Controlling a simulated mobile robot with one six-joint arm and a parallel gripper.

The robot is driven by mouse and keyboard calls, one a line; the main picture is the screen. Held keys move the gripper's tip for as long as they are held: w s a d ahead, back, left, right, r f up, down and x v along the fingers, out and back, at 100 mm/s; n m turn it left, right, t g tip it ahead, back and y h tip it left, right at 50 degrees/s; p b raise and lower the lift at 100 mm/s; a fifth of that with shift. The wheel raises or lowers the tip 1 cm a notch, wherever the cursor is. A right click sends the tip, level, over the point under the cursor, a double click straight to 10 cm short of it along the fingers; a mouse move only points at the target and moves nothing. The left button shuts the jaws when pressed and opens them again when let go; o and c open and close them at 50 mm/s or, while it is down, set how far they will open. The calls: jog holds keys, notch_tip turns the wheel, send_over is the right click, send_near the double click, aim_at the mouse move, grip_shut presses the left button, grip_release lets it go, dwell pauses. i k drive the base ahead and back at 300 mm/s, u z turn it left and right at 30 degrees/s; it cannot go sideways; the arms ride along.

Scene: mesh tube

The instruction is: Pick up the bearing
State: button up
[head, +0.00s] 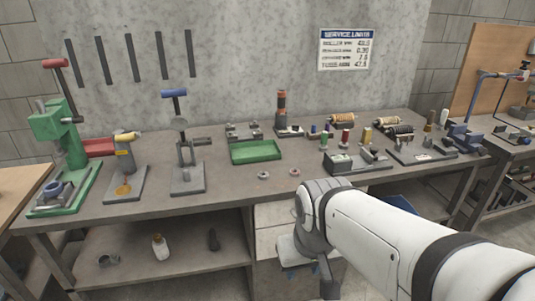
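Two small round parts lie on the workbench (225,180) near its front edge: a pale ring-like one (263,175) and one with a reddish centre (294,172). Either could be the bearing; they are too small to tell. They lie apart, in front of the green tray (257,158). The white arm on the right is mine. Its end, with my gripper (318,272), hangs in front of the bench's front edge, below and right of the two parts. The fingers are not clear, and nothing held is visible.
A green press (66,150) and two smaller bench tools (187,160) stand on the left. Spools (346,138) and a grey fixture (352,160) stand on the right. The green tray looks empty. A lower shelf (185,265) holds a bottle (160,247) and rings (108,260).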

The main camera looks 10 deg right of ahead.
aim_at(295, 173)
jog(key=u, duration=0.05)
jog(key=i, duration=1)
jog(key=z, duration=0.05)
